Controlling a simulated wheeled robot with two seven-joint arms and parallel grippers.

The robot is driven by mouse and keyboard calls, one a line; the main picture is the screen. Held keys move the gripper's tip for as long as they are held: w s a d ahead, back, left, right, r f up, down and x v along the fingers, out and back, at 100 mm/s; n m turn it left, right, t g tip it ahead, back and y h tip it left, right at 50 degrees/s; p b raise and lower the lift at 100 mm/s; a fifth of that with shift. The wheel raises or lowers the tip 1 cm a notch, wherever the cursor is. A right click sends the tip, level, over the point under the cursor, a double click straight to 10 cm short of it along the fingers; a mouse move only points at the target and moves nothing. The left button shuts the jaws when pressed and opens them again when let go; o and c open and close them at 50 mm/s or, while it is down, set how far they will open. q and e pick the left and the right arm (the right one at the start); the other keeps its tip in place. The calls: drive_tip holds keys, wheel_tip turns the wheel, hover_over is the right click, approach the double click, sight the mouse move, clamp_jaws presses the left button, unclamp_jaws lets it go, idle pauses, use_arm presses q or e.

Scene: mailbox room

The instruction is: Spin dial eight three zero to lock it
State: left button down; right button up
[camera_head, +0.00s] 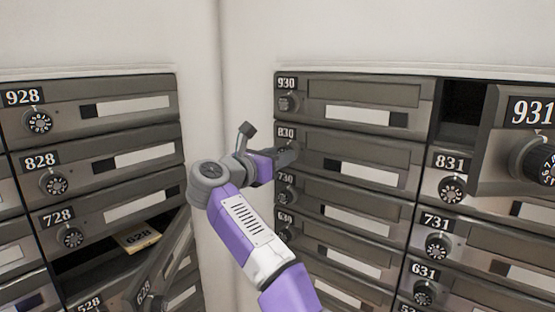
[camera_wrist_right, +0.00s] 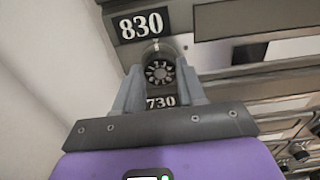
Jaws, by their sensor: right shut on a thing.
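The mailbox numbered 830 (camera_head: 350,160) is in the right bank, second from the top of its column, and its door is flush. Its dial shows between my fingers in the right wrist view (camera_wrist_right: 159,72), just below the 830 label (camera_wrist_right: 141,25). My right gripper (camera_head: 288,153) reaches to this dial, with one finger on each side of it, and is shut on it. In the head view the gripper mostly hides the dial. The dial's numbers are too small to read. My left gripper is not in view.
The door of 931 (camera_head: 520,115) stands out open at the right, beside a dark empty slot (camera_head: 462,108). In the left bank, 628's door (camera_head: 165,262) hangs open with a yellow card (camera_head: 138,237) above it. A white wall corner separates the banks.

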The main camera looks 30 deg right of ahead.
drive_tip(key=shift+m, duration=0.3)
drive_tip(key=o, duration=1.1)
drive_tip(key=shift+c, duration=0.2)
drive_tip(key=b+v, duration=0.1)
drive_tip(key=v, duration=0.6)
drive_tip(key=shift+a, duration=0.3)
drive_tip(key=shift+s, duration=0.1)
